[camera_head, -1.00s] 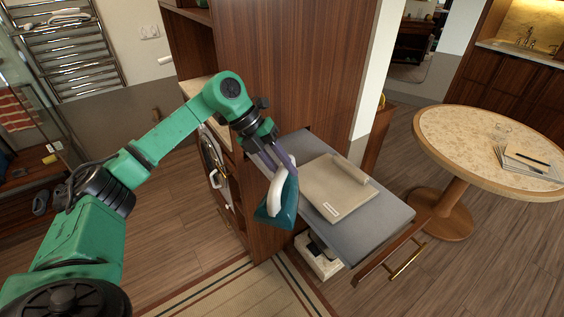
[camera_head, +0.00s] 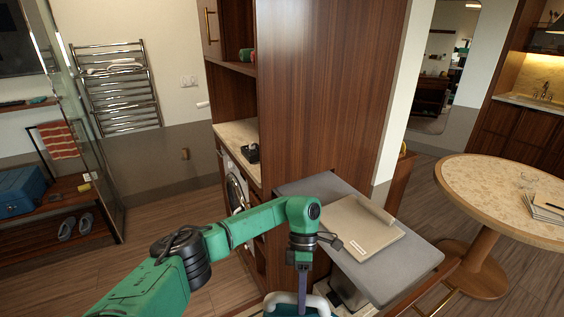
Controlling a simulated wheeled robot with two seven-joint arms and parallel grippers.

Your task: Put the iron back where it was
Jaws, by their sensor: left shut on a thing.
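The iron (camera_head: 318,304) has a teal body and a white handle. It shows at the bottom edge of the head view, partly cut off by the frame. My left gripper (camera_head: 303,290) points down and is shut on the iron's handle. It holds the iron in front of the pulled-out grey ironing board (camera_head: 415,266), to the left of its near end. A beige folded item (camera_head: 358,226) lies on the board. My right gripper is not in view.
A tall wooden cabinet (camera_head: 325,100) stands behind the board. A counter (camera_head: 238,137) with a washing machine (camera_head: 237,188) below is to its left. A round table (camera_head: 500,180) is at the right. The floor at the left is open.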

